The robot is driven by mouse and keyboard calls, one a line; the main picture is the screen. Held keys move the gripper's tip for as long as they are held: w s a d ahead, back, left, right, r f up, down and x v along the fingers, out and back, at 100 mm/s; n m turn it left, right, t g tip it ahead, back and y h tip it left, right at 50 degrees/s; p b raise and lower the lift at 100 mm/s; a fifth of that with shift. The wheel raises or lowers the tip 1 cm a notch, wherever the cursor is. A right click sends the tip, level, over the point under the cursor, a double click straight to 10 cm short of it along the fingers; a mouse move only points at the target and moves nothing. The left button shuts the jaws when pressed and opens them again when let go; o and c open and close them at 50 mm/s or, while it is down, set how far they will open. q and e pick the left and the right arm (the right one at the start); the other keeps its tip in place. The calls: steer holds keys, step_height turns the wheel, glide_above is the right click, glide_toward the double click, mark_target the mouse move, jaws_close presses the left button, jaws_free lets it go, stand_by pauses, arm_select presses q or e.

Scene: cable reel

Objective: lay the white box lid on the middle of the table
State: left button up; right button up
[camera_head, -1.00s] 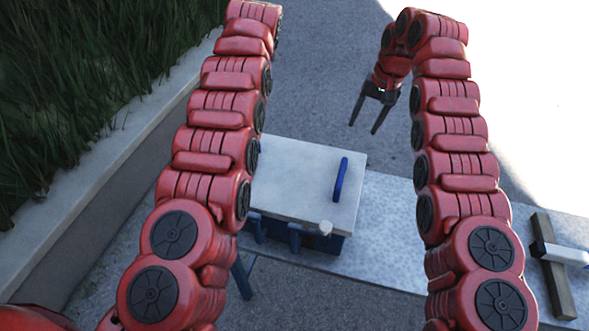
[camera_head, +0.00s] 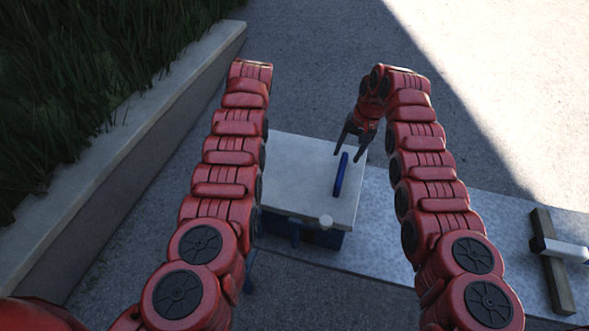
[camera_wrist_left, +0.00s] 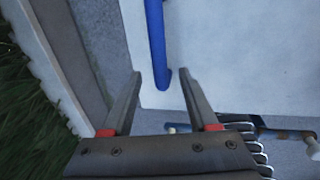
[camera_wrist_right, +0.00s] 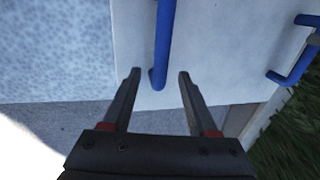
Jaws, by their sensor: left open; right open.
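My right gripper (camera_head: 348,156) is open at the far end of this handle. In the right wrist view the handle (camera_wrist_right: 163,45) lies between the open fingers (camera_wrist_right: 158,73), ahead of them; I cannot tell whether they touch it. My left gripper is hidden behind its arm in the head view. In the left wrist view its open fingers (camera_wrist_left: 162,74) straddle the line of another blue handle (camera_wrist_left: 156,45).
A dark bar with a white crosspiece (camera_head: 565,250) lies on the table (camera_head: 450,225) at right. The table between is clear. A low wall (camera_head: 130,165) with grass runs along the left.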

mark_target(345, 157)
arm_select(q)
steer(key=shift+w+a+f, duration=0.1)
steer(key=shift+a+f, duration=0.05)
steer(key=shift+f, duration=0.8)
steer(key=shift+a+f, duration=0.15)
steer(key=shift+f, duration=0.8)
arm_select(e)
steer(key=shift+w+a+f, duration=0.1)
steer(key=shift+a+f, duration=0.1)
steer(key=shift+f, duration=0.8)
steer(key=shift+a+f, duration=0.15)
steer(key=shift+f, duration=0.8)
arm_select(q)
jaws_close()
arm_select(e)
jaws_close()
steer(key=shift+r, duration=0.1)
